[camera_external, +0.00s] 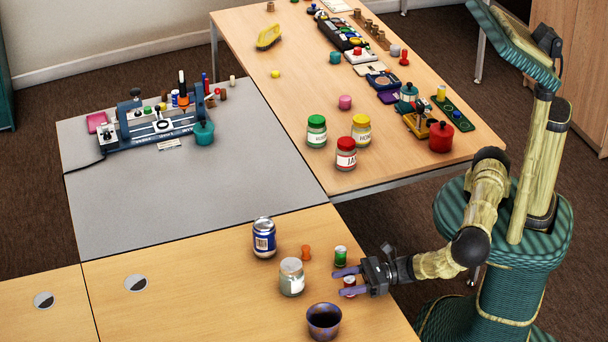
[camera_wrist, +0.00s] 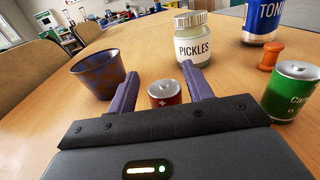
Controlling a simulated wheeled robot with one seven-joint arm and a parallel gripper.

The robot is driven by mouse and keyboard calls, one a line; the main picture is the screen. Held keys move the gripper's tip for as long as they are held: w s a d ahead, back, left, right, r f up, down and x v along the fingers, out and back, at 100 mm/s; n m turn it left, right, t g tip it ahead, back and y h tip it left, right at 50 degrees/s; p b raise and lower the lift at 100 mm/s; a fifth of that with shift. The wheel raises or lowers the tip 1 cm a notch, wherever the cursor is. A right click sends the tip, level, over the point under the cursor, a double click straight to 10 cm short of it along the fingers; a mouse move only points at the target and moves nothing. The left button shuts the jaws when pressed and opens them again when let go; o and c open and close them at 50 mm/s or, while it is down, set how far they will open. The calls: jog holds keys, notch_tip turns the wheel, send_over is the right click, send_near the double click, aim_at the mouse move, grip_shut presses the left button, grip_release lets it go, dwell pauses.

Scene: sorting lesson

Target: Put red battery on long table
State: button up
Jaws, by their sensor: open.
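The red battery (camera_external: 349,283) stands on the near wooden table (camera_external: 200,290). In the wrist view the red battery (camera_wrist: 165,95) shows its metal top and a white plus sign, between my two purple fingers. My gripper (camera_external: 340,284) is open, low over the table, with a finger on either side of the battery. In the wrist view my gripper (camera_wrist: 160,75) shows gaps beside the battery, so I see no clear contact. The long table (camera_external: 300,95) is the wooden one stretching away at the back right, with jars and many small things on it.
Close by stand a dark bowl (camera_external: 324,322), a pickles jar (camera_external: 291,278), a green battery (camera_external: 341,256), an orange peg (camera_external: 305,253) and a blue can (camera_external: 264,238). A grey table (camera_external: 110,210) lies beyond. The long table has bare wood along its left part.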

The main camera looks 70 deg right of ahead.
jog(key=shift+b+v, duration=0.35)
jog(key=shift+v, duration=2.15)
jog(key=shift+o, duration=0.4)
